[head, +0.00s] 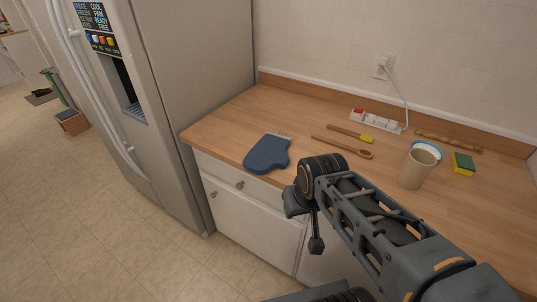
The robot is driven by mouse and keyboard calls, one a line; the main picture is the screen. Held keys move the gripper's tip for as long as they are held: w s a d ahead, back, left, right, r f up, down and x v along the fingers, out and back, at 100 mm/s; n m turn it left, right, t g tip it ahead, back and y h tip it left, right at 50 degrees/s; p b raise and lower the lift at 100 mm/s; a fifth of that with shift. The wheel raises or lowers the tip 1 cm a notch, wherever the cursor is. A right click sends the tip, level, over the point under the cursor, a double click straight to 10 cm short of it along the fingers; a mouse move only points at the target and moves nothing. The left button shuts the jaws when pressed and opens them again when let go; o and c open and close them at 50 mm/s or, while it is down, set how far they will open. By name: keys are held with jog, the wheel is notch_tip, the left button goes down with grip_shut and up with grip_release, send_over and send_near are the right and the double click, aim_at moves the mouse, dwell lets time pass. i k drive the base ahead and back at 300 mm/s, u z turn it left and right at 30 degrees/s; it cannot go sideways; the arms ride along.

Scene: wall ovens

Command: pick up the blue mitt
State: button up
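The blue mitt (266,155) lies flat on the wooden counter (225,125), near its front edge at the left part of the counter. My arm comes in from the lower right, and its end, with my gripper (303,225), hangs in front of the counter edge, to the right of and below the mitt in the head view. The gripper is apart from the mitt. Its fingers are small and partly hidden by the arm, so I cannot tell whether they are open or shut.
Behind the mitt lie a wooden spoon (345,148) and a yellow-tipped utensil (350,134). A power strip (376,121), beige cup (417,168), blue-rimmed dish (429,147), sponge (462,164) and rolling pin (447,141) stand farther right. A fridge (190,90) borders the counter's left.

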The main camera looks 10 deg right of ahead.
aim_at(270, 153)
jog(key=z, duration=0.95)
jog(key=k, duration=0.75)
jog(key=u, duration=2.05)
jog(key=i, duration=0.5)
jog(key=z, duration=0.05)
